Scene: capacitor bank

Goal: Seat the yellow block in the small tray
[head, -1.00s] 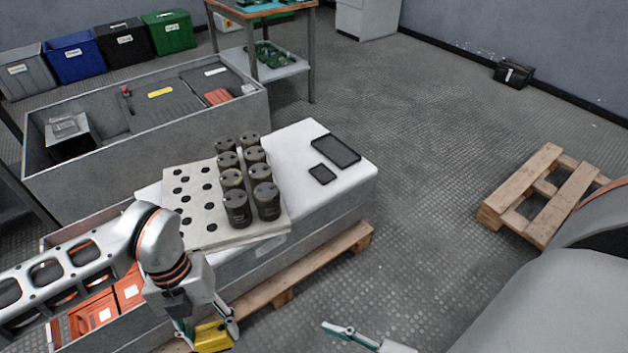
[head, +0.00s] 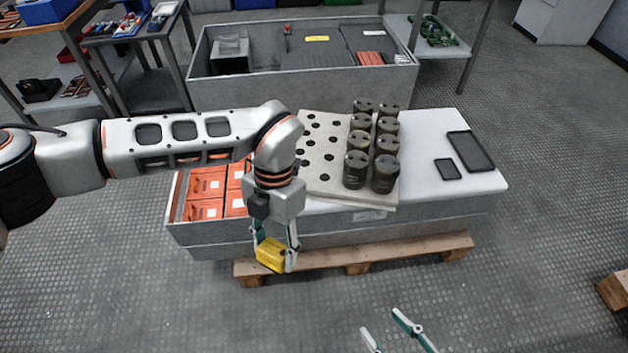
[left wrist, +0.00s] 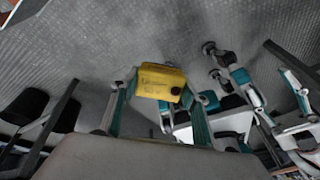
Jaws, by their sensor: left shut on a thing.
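The yellow block (head: 270,254) is held between the fingers of my left gripper (head: 273,258), in front of the white bench and above the floor. It also shows between the fingers in the left wrist view (left wrist: 160,83). The small tray (head: 447,169) is a small dark rectangle on the right part of the white bench top, left of a larger dark tray (head: 470,151). It looks empty. My right gripper (head: 388,332) shows at the bottom edge with its two fingers apart and nothing between them. It is well away from both trays.
A pale board with holes (head: 323,178) stands on the white bench (head: 425,200), with several dark capacitors (head: 384,173) on its right side. Orange boxes (head: 205,184) lie in a bin at the left. A wooden pallet (head: 330,259) is under the bench. Bench room around the trays is clear.

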